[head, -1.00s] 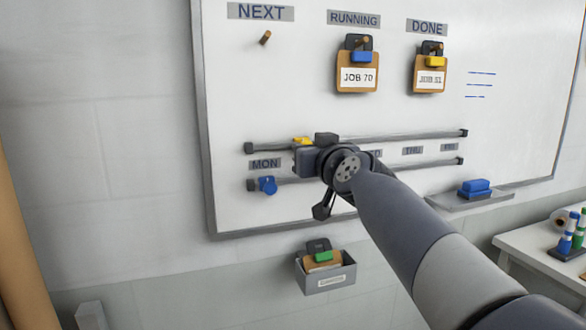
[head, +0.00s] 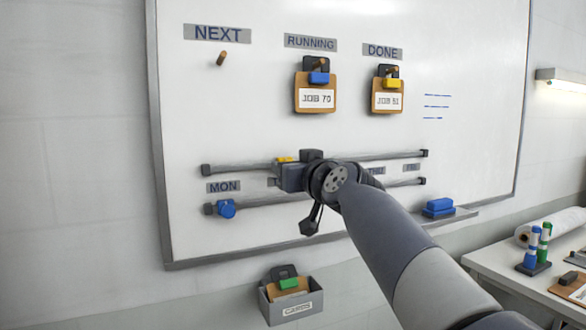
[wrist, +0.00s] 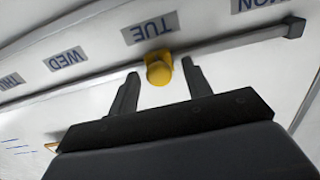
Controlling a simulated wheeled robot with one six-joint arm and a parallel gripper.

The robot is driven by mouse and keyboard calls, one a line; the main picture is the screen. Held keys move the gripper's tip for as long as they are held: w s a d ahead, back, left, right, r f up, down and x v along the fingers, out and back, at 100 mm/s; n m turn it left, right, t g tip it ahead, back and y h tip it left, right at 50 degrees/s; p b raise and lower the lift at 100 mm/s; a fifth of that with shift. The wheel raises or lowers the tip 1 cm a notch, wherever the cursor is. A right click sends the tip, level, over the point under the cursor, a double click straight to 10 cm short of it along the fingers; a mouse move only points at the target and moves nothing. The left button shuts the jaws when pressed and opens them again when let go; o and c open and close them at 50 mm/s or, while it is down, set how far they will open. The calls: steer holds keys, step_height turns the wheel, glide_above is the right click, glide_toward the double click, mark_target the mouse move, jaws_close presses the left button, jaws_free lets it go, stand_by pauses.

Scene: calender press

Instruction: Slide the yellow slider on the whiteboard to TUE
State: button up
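The yellow slider (head: 285,159) sits on the upper rail (head: 400,155) of the whiteboard, mostly hidden behind my gripper in the head view. In the wrist view, which is upside down, the yellow slider (wrist: 158,68) is in line with the TUE label (wrist: 150,28). My gripper (wrist: 160,69) is open, with one finger on each side of the slider and a small gap at each side. In the head view my gripper (head: 290,177) covers most of the TUE label. The MON label (head: 223,187) is to the left.
A blue slider (head: 226,208) is on the lower rail (head: 260,203) near MON. Clipboards hang under RUNNING and DONE above. A cards box (head: 288,308) is below the board, and a blue eraser (head: 439,207) rests on the ledge at right.

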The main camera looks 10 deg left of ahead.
steer(key=b+v, duration=0.2)
steer(key=v, duration=0.8)
steer(key=shift+s+d+b, duration=0.3)
steer(key=shift+b, duration=0.1)
steer(key=shift+f, duration=0.1)
steer(key=a+p+x, duration=0.1)
steer(key=p+x, duration=0.2)
steer(key=x, duration=0.8)
steer(key=shift+s, duration=0.35)
